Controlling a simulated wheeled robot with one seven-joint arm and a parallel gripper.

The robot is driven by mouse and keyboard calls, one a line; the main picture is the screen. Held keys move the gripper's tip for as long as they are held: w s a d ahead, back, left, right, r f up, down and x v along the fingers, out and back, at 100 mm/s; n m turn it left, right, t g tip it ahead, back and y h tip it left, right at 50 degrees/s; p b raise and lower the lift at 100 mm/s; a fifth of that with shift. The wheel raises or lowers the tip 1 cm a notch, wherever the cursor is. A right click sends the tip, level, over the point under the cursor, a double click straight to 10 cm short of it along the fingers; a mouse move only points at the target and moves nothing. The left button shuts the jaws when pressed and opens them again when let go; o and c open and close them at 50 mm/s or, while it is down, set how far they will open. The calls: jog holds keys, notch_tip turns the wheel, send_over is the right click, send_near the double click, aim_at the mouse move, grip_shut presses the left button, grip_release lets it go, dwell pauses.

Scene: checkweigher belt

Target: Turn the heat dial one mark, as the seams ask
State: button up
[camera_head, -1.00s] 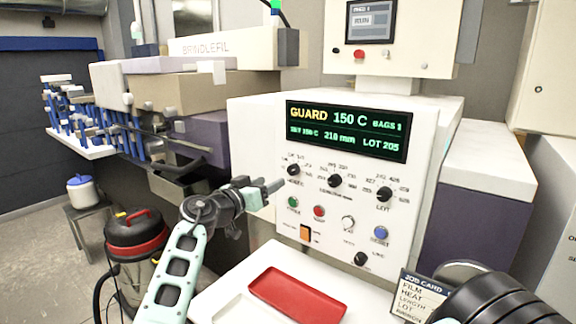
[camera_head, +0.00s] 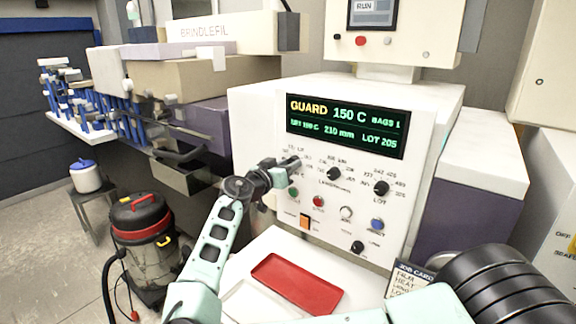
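The control panel (camera_head: 262,115) faces me with a dark display (camera_head: 346,128) reading GUARD, 150 C, 210 mm, LOT 205 and BAGS 1. Three black dials run in a row below it; the middle dial (camera_head: 334,174) and right dial (camera_head: 381,188) are in plain view. My gripper (camera_head: 294,164) is at the left dial, the heat dial, and covers it, so its pointer is hidden. I cannot tell whether the fingers touch the dial or how far apart they are.
Below the dials are a green button (camera_head: 293,192), a red button (camera_head: 318,201), an orange switch (camera_head: 305,221) and a blue button (camera_head: 377,225). A red tray (camera_head: 297,285) lies on the white shelf. A job card (camera_head: 408,280) is partly hidden by my arm.

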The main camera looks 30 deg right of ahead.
jog(key=c, duration=0.4)
jog(key=shift+o, duration=0.2)
jog(key=shift+f+b, duration=0.15)
jog(key=shift+b, duration=0.5)
jog(key=shift+f+n+b, duration=0.1)
jog(key=shift+n+b, duration=0.3)
jog(key=shift+b, duration=0.15)
jog(key=shift+r+n+b, duration=0.15)
jog(key=shift+n+b, duration=1.3)
jog(key=shift+n, duration=0.3)
jog(key=shift+r+n+b, duration=0.15)
jog(key=shift+n+b, duration=1.25)
jog(key=shift+n, duration=0.35)
